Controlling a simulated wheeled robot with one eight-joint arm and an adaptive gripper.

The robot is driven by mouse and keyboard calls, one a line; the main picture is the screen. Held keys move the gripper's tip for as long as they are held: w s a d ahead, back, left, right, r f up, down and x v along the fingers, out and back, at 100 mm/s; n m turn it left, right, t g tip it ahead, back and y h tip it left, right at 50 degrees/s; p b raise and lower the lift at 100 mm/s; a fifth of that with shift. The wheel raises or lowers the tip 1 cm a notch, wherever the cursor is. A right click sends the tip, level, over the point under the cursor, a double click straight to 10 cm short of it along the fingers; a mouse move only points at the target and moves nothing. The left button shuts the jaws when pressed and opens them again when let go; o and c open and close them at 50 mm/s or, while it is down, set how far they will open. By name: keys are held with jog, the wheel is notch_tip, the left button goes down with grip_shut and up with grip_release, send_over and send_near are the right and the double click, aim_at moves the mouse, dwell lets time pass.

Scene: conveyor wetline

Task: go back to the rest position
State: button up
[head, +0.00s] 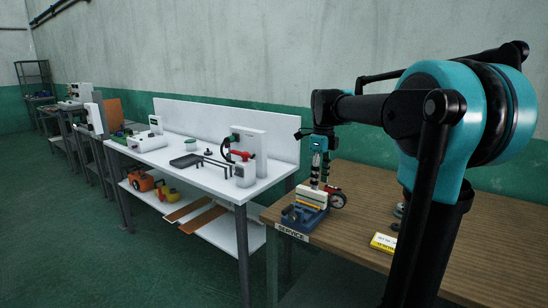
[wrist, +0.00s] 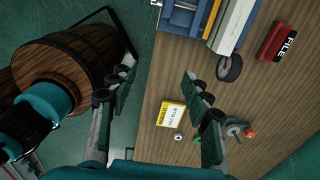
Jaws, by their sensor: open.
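The left finger lies over the floor beyond the bench edge, the right one over the bench top. The rest position itself is not marked in either view.
A yellow box (wrist: 171,114), a red FILE box (wrist: 283,42) and a small ring (wrist: 178,137) lie on the bench. A round wooden object (wrist: 75,60) is at left. A white workbench (head: 215,178) stands beyond; green floor (head: 110,260) is clear.

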jog(key=s+d+f+n+t, duration=0.2)
jog(key=s+f+n, duration=0.9)
jog(key=f+n, duration=0.1)
jog(key=s+d+f+n+t, duration=0.2)
jog(key=s+f+n, duration=0.9)
jog(key=f+n, duration=0.2)
jog(key=shift+s, duration=0.3)
